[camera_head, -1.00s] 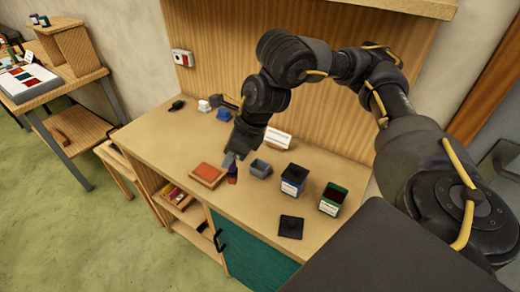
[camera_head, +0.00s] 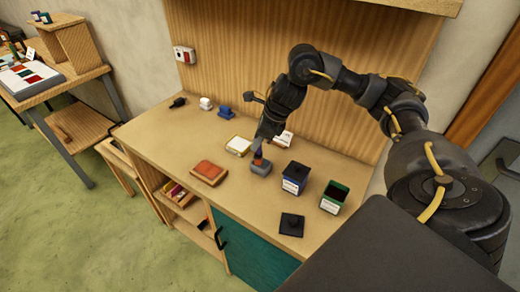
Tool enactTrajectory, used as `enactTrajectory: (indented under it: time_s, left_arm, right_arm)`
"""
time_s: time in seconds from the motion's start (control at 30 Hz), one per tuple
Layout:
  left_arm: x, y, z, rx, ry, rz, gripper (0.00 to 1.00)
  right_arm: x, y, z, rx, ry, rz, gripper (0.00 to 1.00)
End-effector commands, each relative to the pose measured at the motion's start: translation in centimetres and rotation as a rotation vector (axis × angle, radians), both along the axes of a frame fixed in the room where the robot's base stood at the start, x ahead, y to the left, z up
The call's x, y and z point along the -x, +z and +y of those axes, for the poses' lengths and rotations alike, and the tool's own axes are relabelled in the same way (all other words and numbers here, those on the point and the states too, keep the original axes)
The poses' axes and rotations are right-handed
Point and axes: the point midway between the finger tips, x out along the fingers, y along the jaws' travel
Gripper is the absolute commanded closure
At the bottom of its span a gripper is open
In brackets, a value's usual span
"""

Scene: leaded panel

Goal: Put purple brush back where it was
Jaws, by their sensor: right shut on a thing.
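My right gripper (camera_head: 257,149) is over the workbench, shut on a small brush (camera_head: 258,155) that looks dark purple with an orange-red part low down. The brush is upright or nearly so, at the mouth of a small grey holder (camera_head: 261,168). Its lower end is hidden, so I cannot tell how deep it sits in the holder or whether it touches it. My left gripper is out of view.
A white and a blue item (camera_head: 223,112) stand at the back left.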

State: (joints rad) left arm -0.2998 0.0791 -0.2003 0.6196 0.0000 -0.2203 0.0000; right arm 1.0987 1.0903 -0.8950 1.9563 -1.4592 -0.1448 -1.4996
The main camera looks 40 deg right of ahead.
Motion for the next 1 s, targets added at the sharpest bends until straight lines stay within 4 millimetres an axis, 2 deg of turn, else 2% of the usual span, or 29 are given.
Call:
enactTrajectory:
  time_s: [0.1, 0.37, 0.6, 1.0]
  left_arm:
    - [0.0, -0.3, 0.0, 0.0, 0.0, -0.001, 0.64]
    - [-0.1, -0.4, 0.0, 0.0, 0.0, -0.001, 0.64]
    - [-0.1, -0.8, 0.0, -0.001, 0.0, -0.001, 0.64]
    - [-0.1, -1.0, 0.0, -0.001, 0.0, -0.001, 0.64]
  right_arm:
    - [-0.4, -1.2, -0.8, -0.001, -0.001, 0.001, 1.0]
    - [-0.7, -1.9, -1.3, -0.001, -0.001, -0.001, 1.0]
    - [-0.7, -4.8, -1.6, -0.001, 0.001, 0.001, 1.0]
    - [-0.8, -5.4, -1.6, 0.0, 0.001, -0.002, 1.0]
